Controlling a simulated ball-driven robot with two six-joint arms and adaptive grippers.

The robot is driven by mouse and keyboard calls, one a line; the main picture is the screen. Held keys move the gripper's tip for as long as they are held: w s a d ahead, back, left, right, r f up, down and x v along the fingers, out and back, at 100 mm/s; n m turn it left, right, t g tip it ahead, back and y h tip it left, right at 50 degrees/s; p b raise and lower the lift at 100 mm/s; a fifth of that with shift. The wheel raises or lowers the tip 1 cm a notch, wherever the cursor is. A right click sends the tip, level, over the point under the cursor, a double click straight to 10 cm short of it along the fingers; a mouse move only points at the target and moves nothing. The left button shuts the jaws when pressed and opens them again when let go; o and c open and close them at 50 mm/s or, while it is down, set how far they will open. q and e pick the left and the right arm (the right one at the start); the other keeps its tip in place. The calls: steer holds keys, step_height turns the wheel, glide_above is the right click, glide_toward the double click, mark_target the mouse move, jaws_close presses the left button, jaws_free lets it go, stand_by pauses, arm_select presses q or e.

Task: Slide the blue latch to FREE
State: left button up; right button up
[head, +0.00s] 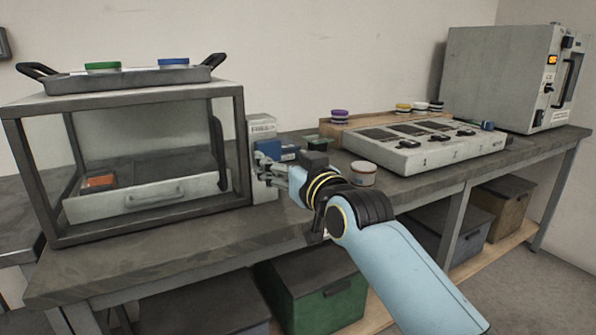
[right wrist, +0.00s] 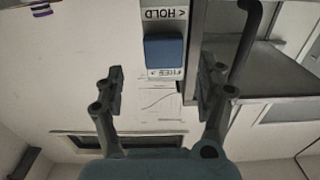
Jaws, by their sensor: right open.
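The blue latch (right wrist: 165,50) is a block on a pale plate in the right wrist view. The HOLD label (right wrist: 163,14) shows above it in that picture, and the FREE label (right wrist: 165,73) shows directly below it, close to the block's edge. My right gripper (right wrist: 160,88) is open and empty, its fingers apart on either side of the plate's line, with the latch ahead between them. In the head view my right gripper (head: 267,172) is in front of the labelled plate (head: 262,127) at the case's right side and hides part of it. My left gripper is not in view.
A dark-framed clear case (head: 125,97) holds a pale drawer (head: 150,198), with a tray (head: 135,78) on top. A switch panel (head: 430,145) lies farther right.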

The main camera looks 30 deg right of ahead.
steer(key=s, duration=0.7)
steer(key=shift+d, duration=0.15)
steer(key=s+d+f+g, duration=0.1)
steer(key=s+f+g, duration=0.3)
steer(key=f, duration=0.9)
steer(key=s+d+f+g, duration=0.1)
steer(key=s+f+g, duration=0.1)
steer(key=s+f, duration=0.8)
steer(key=s+d+f+g, duration=0.1)
steer(key=s+f+g, duration=0.15)
steer(key=f, duration=1.35)
steer(key=s+d+f+g, duration=0.1)
steer(key=s+f+g, duration=0.2)
steer(key=s, duration=0.9)
steer(key=s+d+f+g+h, duration=0.1)
steer(key=s+d+f+g, duration=0.1)
steer(key=s+f, duration=0.7)
steer(key=s+d+f+g, duration=0.1)
steer(key=s+f+g, duration=0.3)
steer(key=s, duration=1.1)
step_height(320, 180, down, 3)
steer(key=shift+s+d+r, duration=0.1)
steer(key=shift+s+d, duration=0.1)
steer(key=shift+s, duration=0.05)
